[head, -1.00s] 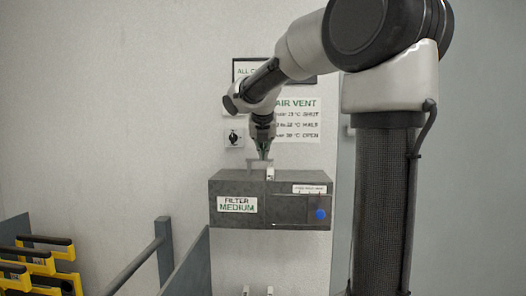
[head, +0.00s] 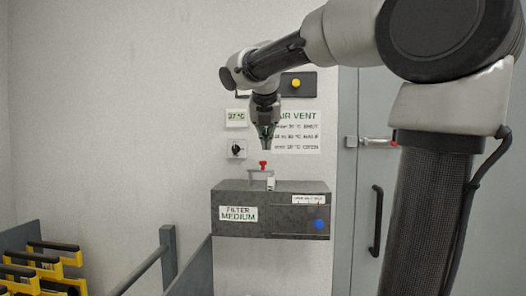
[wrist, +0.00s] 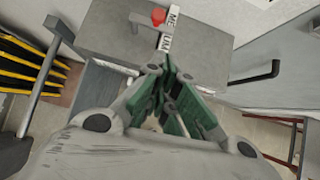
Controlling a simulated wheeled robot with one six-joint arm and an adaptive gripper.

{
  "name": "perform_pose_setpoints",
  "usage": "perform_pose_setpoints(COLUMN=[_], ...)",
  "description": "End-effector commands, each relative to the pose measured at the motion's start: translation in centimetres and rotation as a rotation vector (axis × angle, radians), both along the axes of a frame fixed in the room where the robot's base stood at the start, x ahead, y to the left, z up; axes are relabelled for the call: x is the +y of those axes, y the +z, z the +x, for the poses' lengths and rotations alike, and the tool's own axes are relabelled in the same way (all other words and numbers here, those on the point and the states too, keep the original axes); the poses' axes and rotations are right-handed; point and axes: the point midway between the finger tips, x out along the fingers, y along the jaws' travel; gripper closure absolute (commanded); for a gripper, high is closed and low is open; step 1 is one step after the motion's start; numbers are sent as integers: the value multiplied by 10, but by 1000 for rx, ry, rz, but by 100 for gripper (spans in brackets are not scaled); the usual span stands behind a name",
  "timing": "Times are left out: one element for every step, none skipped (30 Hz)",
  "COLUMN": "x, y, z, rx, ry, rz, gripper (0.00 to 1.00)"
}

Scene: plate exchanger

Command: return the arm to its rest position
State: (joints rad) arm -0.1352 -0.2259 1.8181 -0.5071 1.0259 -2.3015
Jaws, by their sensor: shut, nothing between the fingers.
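My gripper (head: 265,144) hangs fingers down in front of the wall, above the dark grey box labelled "FILTER MEDIUM" (head: 275,225). Its fingers are together with nothing between them. It is clear of the small metal bracket with a red knob (head: 263,165) on top of the box. In the wrist view my gripper (wrist: 165,68) shows its green finger pads closed together. The red knob (wrist: 158,16) and the box top (wrist: 105,30) lie beyond the fingertips. My arm reaches across from the right.
An "AIR VENT" sign (head: 301,140), a 37 °C display (head: 236,118) and a rotary switch (head: 237,149) are on the wall. A grey door with a dark handle (head: 376,220) is at right. Yellow-and-black racked parts (head: 40,262) and a grey post (head: 169,250) stand at lower left.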

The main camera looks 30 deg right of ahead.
Motion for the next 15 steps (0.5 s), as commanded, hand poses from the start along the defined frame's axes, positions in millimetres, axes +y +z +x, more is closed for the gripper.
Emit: perform_pose_setpoints(x=[1,1,1,1,1,1,1,1,1,1,1,2,4,5,8], y=[2,3,4,4,4,4,4,4,4,4,4,3,1,-4,-15], z=[-2,-2,-3,-3,-3,-3,-3,-3,-3,-3,-3,-3,-3,-3,-5], rx=[-1,-1,0,0,0,-1,-4,-9,-21,-34,-52,-83,-106,-126,-148], ry=[1,1,1,0,0,-2,-8,-20,-46,-74,-112,-177,-236,-302,-403], rz=[0,0,1,0,0,2,6,14,33,55,84,137,187,245,326], gripper=[100,100,100,100,100,100,100,100,100,100,100,100,100,100,100])
